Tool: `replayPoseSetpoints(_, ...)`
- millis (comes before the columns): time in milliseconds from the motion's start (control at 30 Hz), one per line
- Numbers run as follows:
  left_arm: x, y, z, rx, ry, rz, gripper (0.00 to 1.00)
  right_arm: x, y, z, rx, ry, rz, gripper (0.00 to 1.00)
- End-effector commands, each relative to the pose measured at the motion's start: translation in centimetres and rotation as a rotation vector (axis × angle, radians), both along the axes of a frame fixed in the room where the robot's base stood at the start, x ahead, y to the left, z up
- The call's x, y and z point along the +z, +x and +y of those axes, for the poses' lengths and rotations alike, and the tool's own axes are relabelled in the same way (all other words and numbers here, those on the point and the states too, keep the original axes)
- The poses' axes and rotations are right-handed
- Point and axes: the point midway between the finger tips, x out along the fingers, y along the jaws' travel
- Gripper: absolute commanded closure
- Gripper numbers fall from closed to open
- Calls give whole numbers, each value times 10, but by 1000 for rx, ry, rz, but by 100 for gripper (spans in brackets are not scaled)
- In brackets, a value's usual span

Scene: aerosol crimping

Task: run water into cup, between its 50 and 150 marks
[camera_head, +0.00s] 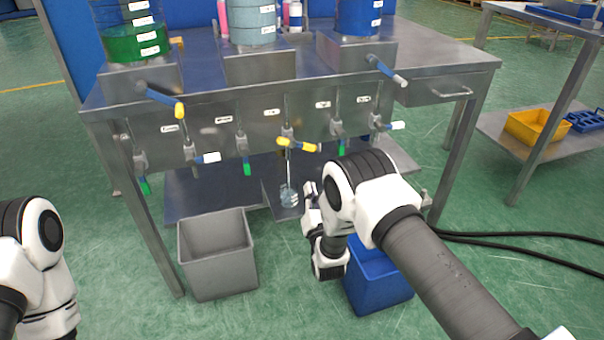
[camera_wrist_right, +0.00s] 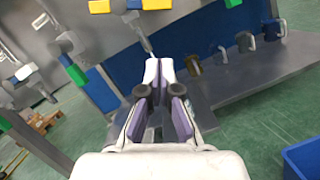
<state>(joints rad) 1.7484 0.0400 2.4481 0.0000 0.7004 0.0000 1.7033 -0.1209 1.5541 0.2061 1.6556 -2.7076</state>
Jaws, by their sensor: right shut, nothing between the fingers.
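A small clear cup (camera_head: 289,197) stands on a low plate under the middle tap of the steel bench. That tap's yellow handle (camera_head: 297,145) points sideways; it also shows at the top of the wrist view (camera_wrist_right: 130,5). A thin pale line, like a water stream (camera_head: 289,168), runs from the tap down to the cup. The cup's marks and water level are too small to read. My right gripper (camera_head: 307,196) is beside the cup, on its right. Its fingertips (camera_wrist_right: 159,65) are closed together and empty. Only part of my left arm shows, without its gripper.
A grey bin (camera_head: 217,262) and a blue bin (camera_head: 380,285) stand on the floor before the bench. Several small mugs (camera_wrist_right: 245,42) sit on the lower shelf. Black hoses lie at the right.

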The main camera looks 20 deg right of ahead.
Motion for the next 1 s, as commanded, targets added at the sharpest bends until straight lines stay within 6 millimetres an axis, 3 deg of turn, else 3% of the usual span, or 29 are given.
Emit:
replayPoseSetpoints(33,-19,0,0,0,0,1,60,-20,0,6,9,1,-2,100)
replayPoseSetpoints(100,-22,-1,0,0,0,1,60,-26,-2,9,16,0,5,100)
replayPoseSetpoints(267,-22,-1,0,0,0,1,60,-23,7,8,15,1,6,100)
replayPoseSetpoints(433,-34,-1,0,0,0,1,60,-19,35,6,16,2,6,100)
replayPoseSetpoints(733,-60,-1,0,0,0,1,60,-6,99,0,15,3,6,100)
replayPoseSetpoints(800,-60,-1,0,0,0,1,60,11,97,-6,15,2,9,100)
replayPoseSetpoints(1000,-63,-1,0,0,0,1,60,30,96,-15,15,2,12,100)
